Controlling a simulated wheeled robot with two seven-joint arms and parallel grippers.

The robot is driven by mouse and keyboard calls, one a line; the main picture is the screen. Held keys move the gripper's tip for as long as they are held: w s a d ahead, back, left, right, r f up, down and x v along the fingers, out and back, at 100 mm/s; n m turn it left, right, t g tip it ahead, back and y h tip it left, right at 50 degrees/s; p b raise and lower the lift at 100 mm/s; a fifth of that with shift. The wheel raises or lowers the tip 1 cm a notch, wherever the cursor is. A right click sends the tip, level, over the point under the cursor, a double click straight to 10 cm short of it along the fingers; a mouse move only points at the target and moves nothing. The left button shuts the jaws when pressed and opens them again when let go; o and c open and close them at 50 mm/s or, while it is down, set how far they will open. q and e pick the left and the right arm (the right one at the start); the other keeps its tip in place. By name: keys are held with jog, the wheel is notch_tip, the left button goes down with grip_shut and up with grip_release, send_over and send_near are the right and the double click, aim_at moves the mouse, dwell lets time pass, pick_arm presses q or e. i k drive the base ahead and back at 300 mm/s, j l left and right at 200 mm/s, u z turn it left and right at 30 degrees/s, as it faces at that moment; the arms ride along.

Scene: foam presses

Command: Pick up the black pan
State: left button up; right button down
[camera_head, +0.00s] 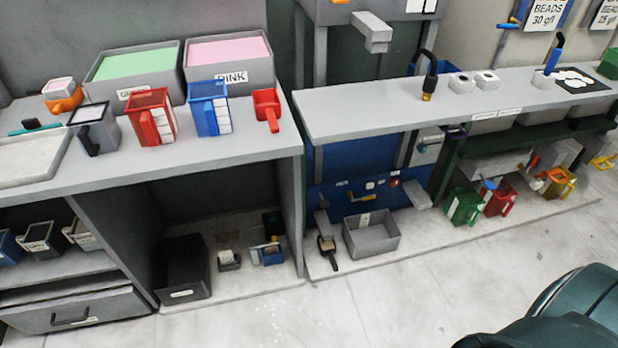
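A small pan-like item with a black handle (328,252) rests low down near the floor, in front of the right-hand bench and left of a grey bin; at this size I cannot be sure that it is the black pan. A grey jug with a black handle (95,130) stands on the left bench top, left of a red jug. A dark open bin (184,268) stands on the low shelf under the left bench. Neither of my grippers is in view.
The left bench (230,150) also carries a red jug (151,118), a blue jug (208,108), a red scoop (267,107) and green and pink tubs. A grey bin (371,238) stands low under the right bench (370,105). The floor in front (400,300) is clear.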

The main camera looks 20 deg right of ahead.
aim_at(328, 247)
jog(key=l+z, duration=0.15)
jog(key=z, duration=0.3)
jog(key=k+l+z, duration=0.1)
jog(key=z, duration=0.3)
jog(key=u, duration=1.25)
jog(key=z, duration=1.25)
